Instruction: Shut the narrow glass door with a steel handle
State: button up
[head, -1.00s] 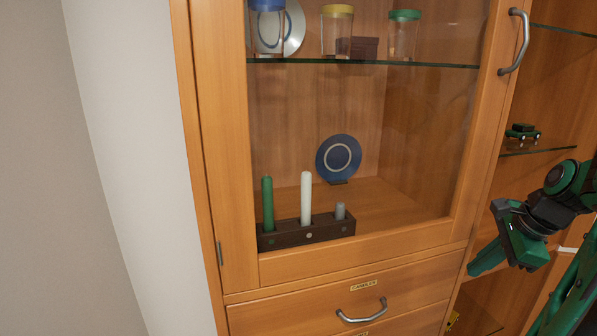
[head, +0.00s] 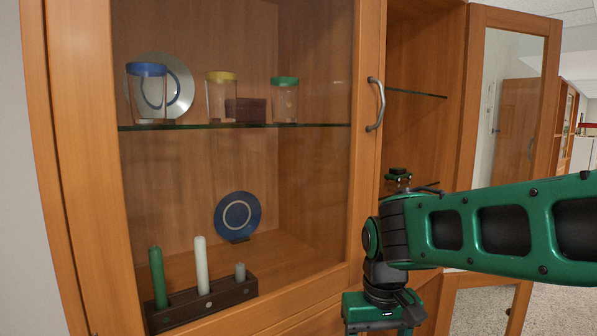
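A wood-framed glass door (head: 467,130) stands swung open at the right side of the cabinet. Its handle is not clearly visible. A wide glass door (head: 367,190) on the left looks shut and carries a curved steel handle (head: 376,104). My green arm reaches in from the right, in front of the open section. My gripper (head: 384,312) hangs at the bottom edge, below the shelf with the toy car. Its fingertips are out of frame, so its opening is hidden. It does not appear to touch the open door.
A second framed door (head: 522,300) stands open lower right, partly behind my arm. Behind the left glass are jars (head: 285,100), a blue plate (head: 237,215) and a candle holder (head: 205,300). A toy car (head: 398,174) sits on the open section's glass shelf. Floor shows at lower right.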

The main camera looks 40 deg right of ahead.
aim_at(479, 17)
jog(key=z, duration=2.95)
jog(key=i, duration=4.55)
